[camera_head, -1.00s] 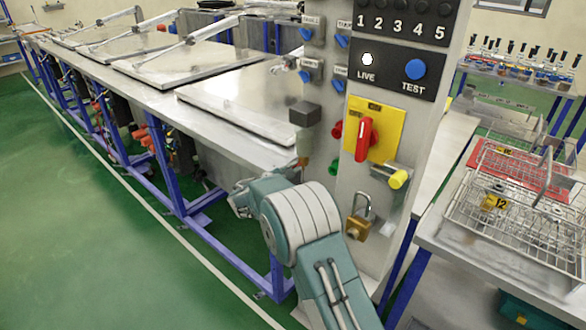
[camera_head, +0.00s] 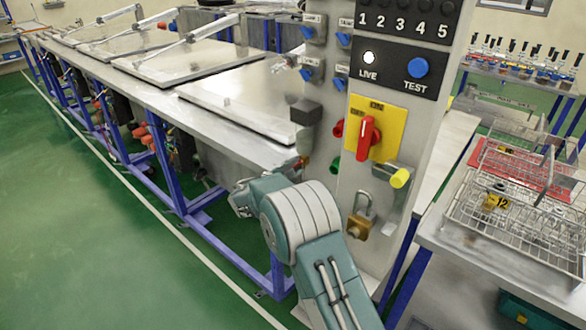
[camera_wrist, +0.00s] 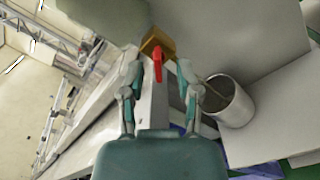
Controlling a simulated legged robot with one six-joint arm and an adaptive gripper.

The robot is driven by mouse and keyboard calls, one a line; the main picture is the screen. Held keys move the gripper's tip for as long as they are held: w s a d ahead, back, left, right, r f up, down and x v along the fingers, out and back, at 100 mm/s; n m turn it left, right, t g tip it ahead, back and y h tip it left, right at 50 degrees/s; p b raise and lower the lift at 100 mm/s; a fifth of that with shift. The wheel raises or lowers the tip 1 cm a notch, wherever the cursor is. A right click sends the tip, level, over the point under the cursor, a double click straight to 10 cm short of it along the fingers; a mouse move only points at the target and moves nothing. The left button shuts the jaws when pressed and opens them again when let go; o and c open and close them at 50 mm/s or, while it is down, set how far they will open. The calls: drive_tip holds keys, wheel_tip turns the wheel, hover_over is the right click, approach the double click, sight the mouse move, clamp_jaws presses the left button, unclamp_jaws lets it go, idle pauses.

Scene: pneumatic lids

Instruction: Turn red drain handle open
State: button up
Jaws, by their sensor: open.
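In the wrist view, a red handle (camera_wrist: 183,76) sits on a brass-coloured body (camera_wrist: 158,42), near the fingertips of my gripper (camera_wrist: 161,68). In the head view, my arm hides most of the gripper, below the front end of the long bench.
A grey cylinder (camera_wrist: 231,103) stands to the right of the fingers. A control panel (camera_head: 398,62) with a red rotary switch (camera_head: 369,138) on a yellow plate rises beside my arm. A padlock (camera_head: 361,218) hangs below it. Green floor (camera_head: 110,225) is clear at left.

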drive_tip(key=shift+s, duration=0.1)
drive_tip(key=v, duration=1.2)
